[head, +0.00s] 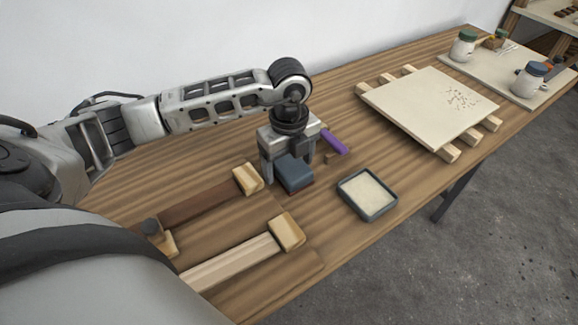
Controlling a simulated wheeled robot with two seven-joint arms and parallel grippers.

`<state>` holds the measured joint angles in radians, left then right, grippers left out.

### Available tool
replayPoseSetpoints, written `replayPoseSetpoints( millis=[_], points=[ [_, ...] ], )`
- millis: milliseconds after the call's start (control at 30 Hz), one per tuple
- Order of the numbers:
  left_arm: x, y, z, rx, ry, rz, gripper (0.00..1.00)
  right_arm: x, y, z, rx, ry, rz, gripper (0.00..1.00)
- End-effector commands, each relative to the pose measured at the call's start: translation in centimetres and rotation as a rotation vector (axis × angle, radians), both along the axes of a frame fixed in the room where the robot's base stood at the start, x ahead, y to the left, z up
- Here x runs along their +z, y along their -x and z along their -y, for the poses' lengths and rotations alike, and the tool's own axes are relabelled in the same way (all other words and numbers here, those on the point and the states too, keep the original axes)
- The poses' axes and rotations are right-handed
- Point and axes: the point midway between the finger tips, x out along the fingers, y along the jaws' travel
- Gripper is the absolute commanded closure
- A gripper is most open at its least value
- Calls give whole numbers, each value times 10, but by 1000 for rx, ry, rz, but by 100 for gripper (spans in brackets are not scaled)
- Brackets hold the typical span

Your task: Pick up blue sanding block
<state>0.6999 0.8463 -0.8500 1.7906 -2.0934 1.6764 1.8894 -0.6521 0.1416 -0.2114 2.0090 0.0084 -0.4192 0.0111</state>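The blue sanding block (293,172) is on the wooden workbench, near the middle of the head view. My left gripper (288,160) points down at it from above, with its fingers apart and low. The block shows between and slightly in front of the fingers. I cannot tell whether the fingers touch it. The block's far side is hidden by the gripper. My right gripper is not in view.
A dark tray with a pale inside (367,194) lies right of the block. A purple-handled tool (334,142) lies behind. Clamped wooden strips (230,262) are at front left. A pale panel (428,104) rests on battens; jars (463,46) stand far right.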

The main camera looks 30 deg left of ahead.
Motion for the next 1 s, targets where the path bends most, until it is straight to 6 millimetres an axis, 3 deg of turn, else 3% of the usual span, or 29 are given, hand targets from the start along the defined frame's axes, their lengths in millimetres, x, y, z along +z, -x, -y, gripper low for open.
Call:
replayPoseSetpoints(
  millis=[33,167,633,800,1000],
  points=[
    [0,0,0,0,0,0,37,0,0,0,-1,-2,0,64],
    [0,0,0,0,0,0,72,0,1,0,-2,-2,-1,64],
    [10,-1,0,0,1,3,72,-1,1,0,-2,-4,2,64],
    [34,-1,1,-2,1,7,72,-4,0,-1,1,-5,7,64],
    [72,1,36,-6,4,8,72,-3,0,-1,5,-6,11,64]
  ],
)
